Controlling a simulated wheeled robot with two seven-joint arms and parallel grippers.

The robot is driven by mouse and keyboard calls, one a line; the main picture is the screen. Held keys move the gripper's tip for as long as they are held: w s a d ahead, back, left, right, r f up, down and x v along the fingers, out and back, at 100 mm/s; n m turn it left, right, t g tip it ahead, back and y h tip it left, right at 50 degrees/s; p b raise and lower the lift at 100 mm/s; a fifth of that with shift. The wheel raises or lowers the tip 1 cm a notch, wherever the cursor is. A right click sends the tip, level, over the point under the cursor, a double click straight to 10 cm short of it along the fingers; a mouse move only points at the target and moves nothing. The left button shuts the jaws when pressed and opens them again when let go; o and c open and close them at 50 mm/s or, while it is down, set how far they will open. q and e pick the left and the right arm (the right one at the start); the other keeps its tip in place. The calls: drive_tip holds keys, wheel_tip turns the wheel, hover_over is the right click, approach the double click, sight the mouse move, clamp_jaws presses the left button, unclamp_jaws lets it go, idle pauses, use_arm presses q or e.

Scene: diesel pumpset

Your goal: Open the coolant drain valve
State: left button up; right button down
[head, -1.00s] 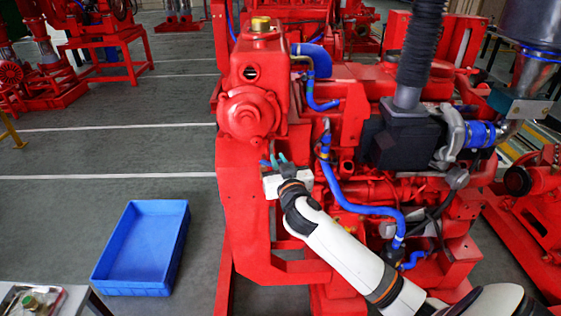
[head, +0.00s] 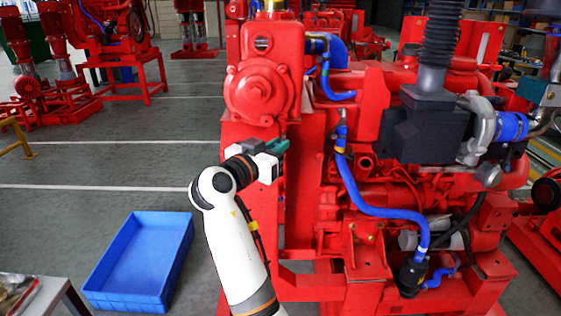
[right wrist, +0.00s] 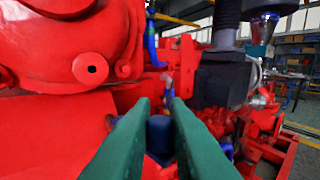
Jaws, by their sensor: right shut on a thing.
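My right gripper (head: 277,148), with green fingers, is just below the round red housing at the front of the engine, on the side facing the blue bin. In the right wrist view, its two fingers (right wrist: 159,103) lie on either side of a dark blue piece (right wrist: 160,133). This looks like the handle of the coolant drain valve, and the fingers are shut on it. The valve body is hidden behind the gripper in the head view, so how far the handle is turned cannot be told. My left gripper is not in view.
The red engine (head: 257,90) fills the middle and right. A blue hose (head: 375,208) runs down beside the gripper. An empty blue bin (head: 178,262) stands on the floor at the lower left. A table corner (head: 62,292) is nearer. Open floor lies to the left.

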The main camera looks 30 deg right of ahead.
drive_tip(key=shift+w+a+m+g+b, duration=0.1)
drive_tip(key=shift+a+m+g+b, duration=0.1)
drive_tip(key=shift+m+g+b, duration=0.35)
drive_tip(key=shift+r+h, duration=0.15)
drive_tip(key=shift+h, duration=0.15)
drive_tip(key=c, duration=1.5)
unclamp_jaws()
drive_tip(key=shift+o, duration=0.2)
drive_tip(key=shift+d+f, duration=0.1)
drive_tip(key=shift+f, duration=0.1)
